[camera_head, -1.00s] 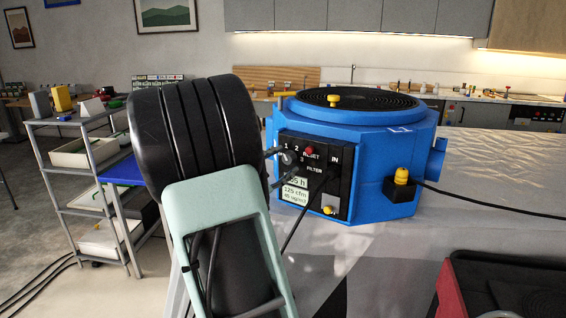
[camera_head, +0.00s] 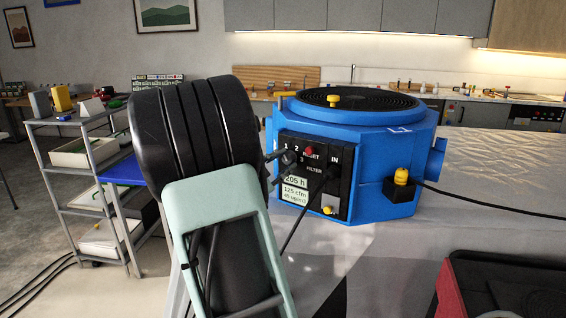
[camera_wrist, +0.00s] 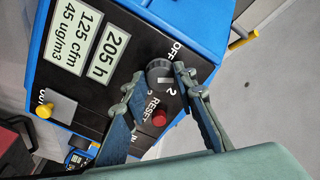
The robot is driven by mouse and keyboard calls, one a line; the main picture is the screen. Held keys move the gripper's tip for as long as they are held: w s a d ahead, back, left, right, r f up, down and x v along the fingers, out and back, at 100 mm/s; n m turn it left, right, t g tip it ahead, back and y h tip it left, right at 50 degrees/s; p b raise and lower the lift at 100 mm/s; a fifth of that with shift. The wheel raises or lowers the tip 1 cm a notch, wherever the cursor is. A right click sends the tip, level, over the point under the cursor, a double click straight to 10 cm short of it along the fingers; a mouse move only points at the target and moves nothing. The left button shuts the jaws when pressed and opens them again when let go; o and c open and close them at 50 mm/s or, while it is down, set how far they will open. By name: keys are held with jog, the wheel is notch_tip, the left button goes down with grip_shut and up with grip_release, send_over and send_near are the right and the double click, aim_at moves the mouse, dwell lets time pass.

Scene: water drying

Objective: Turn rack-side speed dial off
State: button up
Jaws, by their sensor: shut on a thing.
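The speed dial (camera_wrist: 160,72) is a round dark grey knob with a pale mark on the black panel of a blue machine (camera_head: 400,150). In the wrist view, OFF is printed above right of it and 2 below right. The pale mark points roughly right, between OFF and 2; a finger covers part of the scale there. The dial also shows in the head view (camera_head: 289,158). My gripper (camera_wrist: 157,78) has one finger on each side of the dial and is shut on it. In the head view my wrist hides the rest of the gripper (camera_head: 279,168).
A red RESET button (camera_wrist: 159,118) sits close to the fingers. A yellow-tipped switch (camera_wrist: 45,111) and a display reading 205 h (camera_wrist: 110,50) are on the same panel.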

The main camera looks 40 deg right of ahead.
jog(key=shift+r, duration=0.1)
jog(key=shift+r+n+p, duration=0.1)
jog(key=shift+n+p, duration=1)
jog(key=n+p, duration=0.4)
jog(key=shift+n, duration=0.3)
jog(key=n+p, duration=0.3)
jog(key=n, duration=0.1)
jog(key=shift+n+p, duration=0.35)
jog(key=shift+n, duration=0.05)
jog(key=shift+f, duration=0.2)
jog(key=o, duration=1.2)
jog(key=shift+c, duration=0.2)
jog(key=v, duration=1.2)
